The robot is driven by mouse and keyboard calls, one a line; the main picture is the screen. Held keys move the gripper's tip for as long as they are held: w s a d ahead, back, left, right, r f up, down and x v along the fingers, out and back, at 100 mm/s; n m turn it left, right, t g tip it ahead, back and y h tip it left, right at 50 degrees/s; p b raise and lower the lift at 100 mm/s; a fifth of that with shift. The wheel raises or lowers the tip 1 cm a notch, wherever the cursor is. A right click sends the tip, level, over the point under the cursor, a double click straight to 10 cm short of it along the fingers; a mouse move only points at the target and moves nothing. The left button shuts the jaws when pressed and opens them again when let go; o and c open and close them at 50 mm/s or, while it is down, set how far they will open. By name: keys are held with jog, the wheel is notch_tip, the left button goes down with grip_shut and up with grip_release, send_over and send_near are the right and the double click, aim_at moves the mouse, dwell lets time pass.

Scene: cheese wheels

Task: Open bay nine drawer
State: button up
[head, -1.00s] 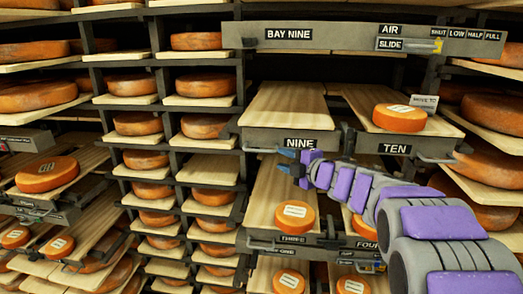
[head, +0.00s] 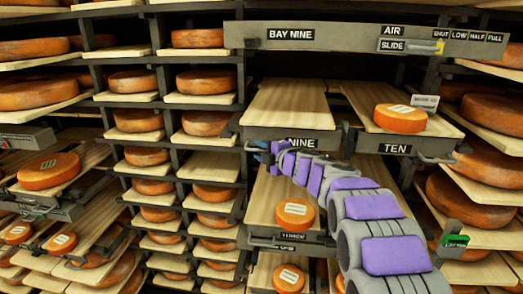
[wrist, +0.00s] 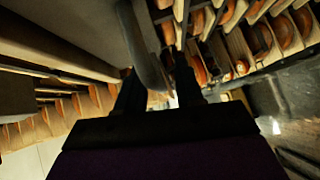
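The drawer labelled NINE (head: 325,146) sits under the BAY NINE panel, with a bare wooden board (head: 288,104) on it. My gripper (head: 262,153) is at the left part of the drawer's front, beside its label, and covers most of the handle there. In the wrist view my gripper (wrist: 158,92) has its two dark fingers apart. A grey bar (wrist: 143,45), which looks like the handle, runs between or just beyond them. I cannot tell whether the fingers touch it.
The drawer TEN (head: 370,148), with an orange cheese wheel (head: 400,118), is on the right. A drawer with a labelled cheese (head: 295,213) lies below my arm. Shelves of cheese wheels (head: 205,122) stand close on the left. The BAY NINE panel (head: 350,37) hangs above.

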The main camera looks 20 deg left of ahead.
jog(key=shift+a, duration=0.1)
jog(key=shift+c, duration=0.3)
grip_shut()
jog(key=shift+f, duration=0.1)
